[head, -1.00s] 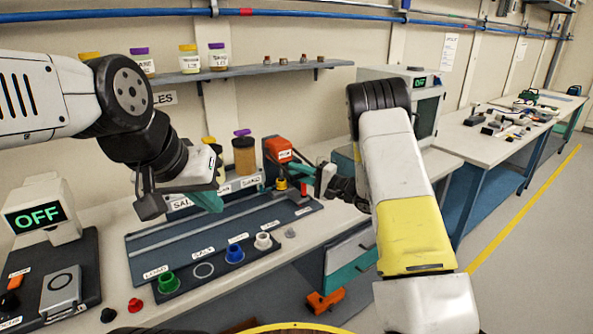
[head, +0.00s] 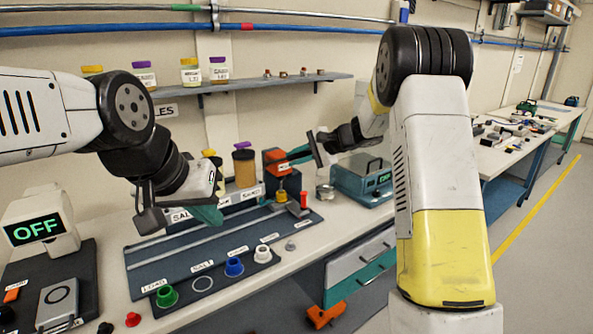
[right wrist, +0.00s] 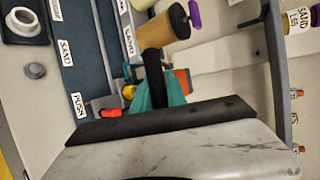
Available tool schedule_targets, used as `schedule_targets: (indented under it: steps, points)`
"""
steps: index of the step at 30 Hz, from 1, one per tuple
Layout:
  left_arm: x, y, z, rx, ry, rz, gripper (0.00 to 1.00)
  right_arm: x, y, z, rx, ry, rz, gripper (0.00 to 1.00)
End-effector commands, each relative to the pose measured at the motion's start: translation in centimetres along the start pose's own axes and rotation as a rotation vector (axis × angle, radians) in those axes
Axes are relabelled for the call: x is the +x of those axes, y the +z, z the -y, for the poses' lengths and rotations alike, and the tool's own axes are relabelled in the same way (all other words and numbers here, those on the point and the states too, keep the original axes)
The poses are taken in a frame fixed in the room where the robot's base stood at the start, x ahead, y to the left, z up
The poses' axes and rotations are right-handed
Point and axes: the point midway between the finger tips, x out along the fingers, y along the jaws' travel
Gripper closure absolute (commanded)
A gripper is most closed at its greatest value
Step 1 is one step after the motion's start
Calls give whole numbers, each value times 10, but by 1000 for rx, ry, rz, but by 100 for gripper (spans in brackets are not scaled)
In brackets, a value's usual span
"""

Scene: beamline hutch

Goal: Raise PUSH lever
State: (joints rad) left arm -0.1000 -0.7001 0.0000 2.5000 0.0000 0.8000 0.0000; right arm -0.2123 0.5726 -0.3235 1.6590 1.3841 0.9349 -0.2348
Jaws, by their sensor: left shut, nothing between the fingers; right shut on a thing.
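The orange press housing (head: 275,163) stands at the back of the dark rail plate. A yellow part (head: 281,196) and a red knob (head: 304,200) sit in front of it. My right gripper (head: 292,157) reaches in from the right beside the housing, shut on the dark PUSH lever (right wrist: 152,66), which sticks out between its teal fingers in the right wrist view. The fingers hide much of the lever. The PUSH label (right wrist: 79,103) lies near the red knob there. My left gripper (head: 208,212) is shut and empty above the left part of the plate.
A brown-filled jar (head: 244,168) is left of the housing. A teal box (head: 362,181) stands to the right. A shelf (head: 270,84) runs above.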

Motion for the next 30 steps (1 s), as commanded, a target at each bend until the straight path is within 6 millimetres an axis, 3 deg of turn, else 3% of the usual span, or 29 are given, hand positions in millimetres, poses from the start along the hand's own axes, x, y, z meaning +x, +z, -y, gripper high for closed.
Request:
schedule_targets:
  steps: [1, 13, 30]
  points:
    - [0, 0, 0, 0, 0, 0, 100, 0, 0, 10, 6, 35, 0, 100]
    - [0, 0, 0, 0, 0, 0, 100, 2, 0, 48, 17, 37, 3, 100]
    - [0, 0, 0, 0, 0, 0, 100, 7, -1, 62, 18, 39, 6, 100]
